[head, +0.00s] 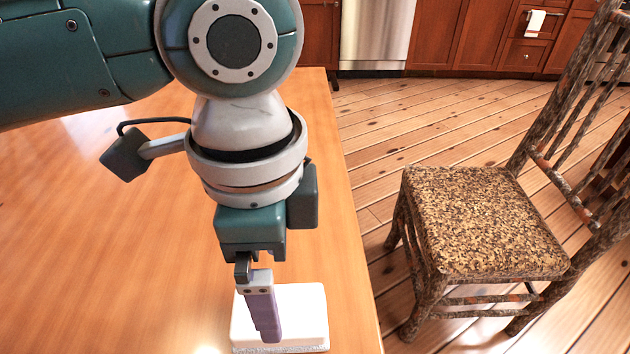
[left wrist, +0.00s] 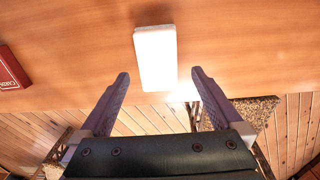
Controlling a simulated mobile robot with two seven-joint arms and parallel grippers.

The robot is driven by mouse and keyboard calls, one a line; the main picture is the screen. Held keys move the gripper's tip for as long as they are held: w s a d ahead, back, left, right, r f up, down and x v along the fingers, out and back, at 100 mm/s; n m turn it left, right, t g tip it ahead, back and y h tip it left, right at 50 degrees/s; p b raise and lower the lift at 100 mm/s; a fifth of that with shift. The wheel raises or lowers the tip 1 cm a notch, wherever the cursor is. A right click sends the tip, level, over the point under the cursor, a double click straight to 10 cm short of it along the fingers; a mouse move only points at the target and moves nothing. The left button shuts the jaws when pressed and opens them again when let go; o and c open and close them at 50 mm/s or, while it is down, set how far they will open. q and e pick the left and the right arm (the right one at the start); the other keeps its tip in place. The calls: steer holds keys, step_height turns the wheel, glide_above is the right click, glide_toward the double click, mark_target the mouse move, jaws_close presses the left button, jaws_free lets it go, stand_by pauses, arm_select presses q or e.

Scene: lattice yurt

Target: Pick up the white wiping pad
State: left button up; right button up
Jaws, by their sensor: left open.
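The white wiping pad (head: 301,305) lies flat on the wooden table near its right edge in the head view. It has a white top and a grey speckled underside. In the left wrist view the pad (left wrist: 155,58) lies beyond the fingertips, between their lines. My left gripper (head: 266,338) points down over the pad in the head view, and one finger hides part of it. In the left wrist view my left gripper (left wrist: 160,74) is open and empty, its two purple fingers wide apart. My right gripper is not in view.
The wooden table (head: 60,230) is clear to the left of the pad. A red box (left wrist: 12,70) lies on it in the left wrist view. A chair with a speckled seat (head: 480,220) stands right of the table. Wooden cabinets (head: 460,35) line the back.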

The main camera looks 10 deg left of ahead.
arm_select(q)
step_height(320, 180, down, 2)
steer(key=shift+s+d+f, duration=0.1)
steer(key=shift+s+d, duration=0.05)
step_height(320, 180, down, 5)
steer(key=shift+f+b, duration=0.1)
steer(key=shift+b, duration=0.9)
steer(key=shift+c, duration=0.2)
steer(key=c, duration=1.2)
steer(key=shift+o, duration=0.2)
step_height(320, 180, up, 20)
steer(key=p, duration=0.5)
steer(key=shift+p, duration=0.3)
